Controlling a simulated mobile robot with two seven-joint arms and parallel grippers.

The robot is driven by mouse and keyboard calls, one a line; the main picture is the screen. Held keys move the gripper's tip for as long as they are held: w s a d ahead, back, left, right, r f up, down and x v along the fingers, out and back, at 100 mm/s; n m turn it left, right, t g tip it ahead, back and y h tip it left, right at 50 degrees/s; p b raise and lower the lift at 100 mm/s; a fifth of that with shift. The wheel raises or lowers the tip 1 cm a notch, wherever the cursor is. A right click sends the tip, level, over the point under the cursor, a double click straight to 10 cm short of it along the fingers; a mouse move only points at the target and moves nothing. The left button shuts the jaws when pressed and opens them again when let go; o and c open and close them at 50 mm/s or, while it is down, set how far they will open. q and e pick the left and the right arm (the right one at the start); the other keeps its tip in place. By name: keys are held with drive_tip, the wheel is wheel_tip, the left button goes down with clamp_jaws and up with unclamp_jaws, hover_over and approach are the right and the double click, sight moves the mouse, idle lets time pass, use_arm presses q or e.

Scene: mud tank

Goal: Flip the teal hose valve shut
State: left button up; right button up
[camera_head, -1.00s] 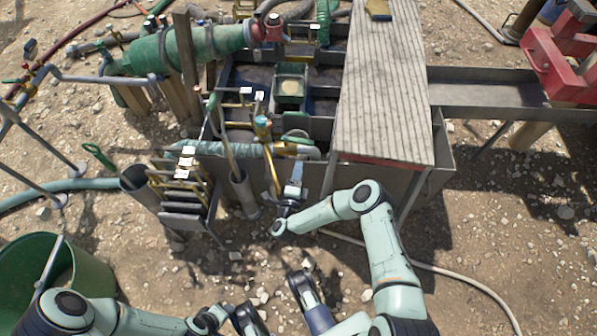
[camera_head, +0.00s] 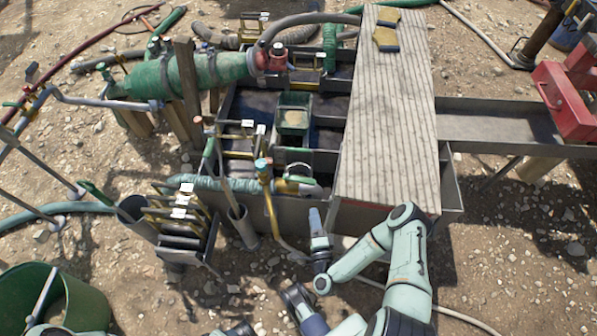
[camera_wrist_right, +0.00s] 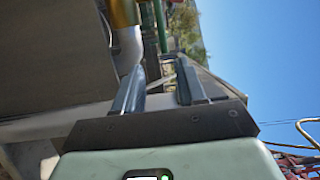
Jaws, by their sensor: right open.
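The teal valve (camera_head: 262,163) is a small teal-topped fitting on an upright brass pipe at the near side of the tank. A teal hose (camera_head: 215,184) runs left from this area. My right gripper (camera_head: 315,216) is right of the valve and nearer to me, apart from it, beside the tank's near wall. In the right wrist view, its two fingers (camera_wrist_right: 160,82) stand apart with nothing between them. A brass pipe (camera_wrist_right: 123,12) and a pale pipe bend show ahead there; I cannot make out the valve's handle.
A wooden plank deck (camera_head: 385,130) covers the tank's right part, with yellow-and-dark pads on top. A rack of framed plates (camera_head: 182,225) and a grey tube (camera_head: 243,228) stand left of the brass pipe. A green bucket (camera_head: 88,308) is lower left. Stony ground lies in front.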

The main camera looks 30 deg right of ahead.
sight(308, 184)
use_arm(q)
drive_tip(key=shift+t, duration=0.6)
drive_tip(key=w+f, duration=0.1)
drive_tip(key=w+a+b, duration=0.1)
drive_tip(key=w+f+b, duration=0.1)
drive_tip(key=shift+w+a+f, duration=0.25)
drive_tip(key=shift+a+f, duration=0.05)
drive_tip(key=shift+a, duration=0.05)
use_arm(e)
drive_tip(key=x, duration=1.3)
drive_tip(key=shift+r, duration=0.2)
clamp_jaws()
